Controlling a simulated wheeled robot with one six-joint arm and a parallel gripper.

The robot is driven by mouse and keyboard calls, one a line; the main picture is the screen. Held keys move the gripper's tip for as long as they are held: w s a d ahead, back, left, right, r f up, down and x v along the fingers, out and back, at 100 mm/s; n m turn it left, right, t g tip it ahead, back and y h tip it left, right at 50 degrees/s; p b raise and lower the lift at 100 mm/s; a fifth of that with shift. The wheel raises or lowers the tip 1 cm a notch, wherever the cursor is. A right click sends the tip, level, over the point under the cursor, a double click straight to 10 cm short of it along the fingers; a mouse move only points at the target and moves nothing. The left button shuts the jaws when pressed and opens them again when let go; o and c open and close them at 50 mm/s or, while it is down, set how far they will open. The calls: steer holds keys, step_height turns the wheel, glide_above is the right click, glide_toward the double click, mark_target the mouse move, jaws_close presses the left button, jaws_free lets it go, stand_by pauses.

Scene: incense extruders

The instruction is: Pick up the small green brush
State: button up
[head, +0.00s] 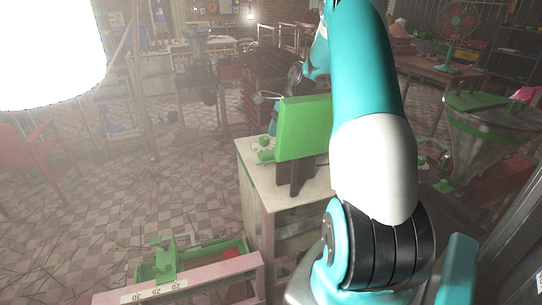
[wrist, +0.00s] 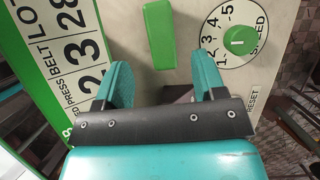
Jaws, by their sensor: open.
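A small green block (wrist: 160,35), which I take to be the green brush, lies on the pale top of a cabinet in the wrist view. In the head view a small green piece (head: 266,156) lies on that top beside the green panel. My gripper (wrist: 163,72) is open, with its two teal fingers apart and nothing between them. The block is just beyond the fingertips, roughly in line with the gap between them. In the head view my gripper is mostly hidden behind the green panel.
A green speed knob (wrist: 239,40) sits right of the block on a numbered dial. A green-edged number panel (wrist: 65,45) stands close on the left; its green back (head: 304,128) shows in the head view. The cabinet top (head: 258,178) is otherwise fairly clear.

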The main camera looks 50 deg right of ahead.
mark_target(272, 151)
steer(key=p+x, duration=0.2)
steer(key=x, duration=0.4)
steer(key=shift+w+a+f+p, duration=0.1)
steer(key=shift+w+f+p, duration=0.1)
steer(key=shift+p, duration=0.15)
steer(key=shift+c, duration=0.5)
steer(key=c, duration=0.9)
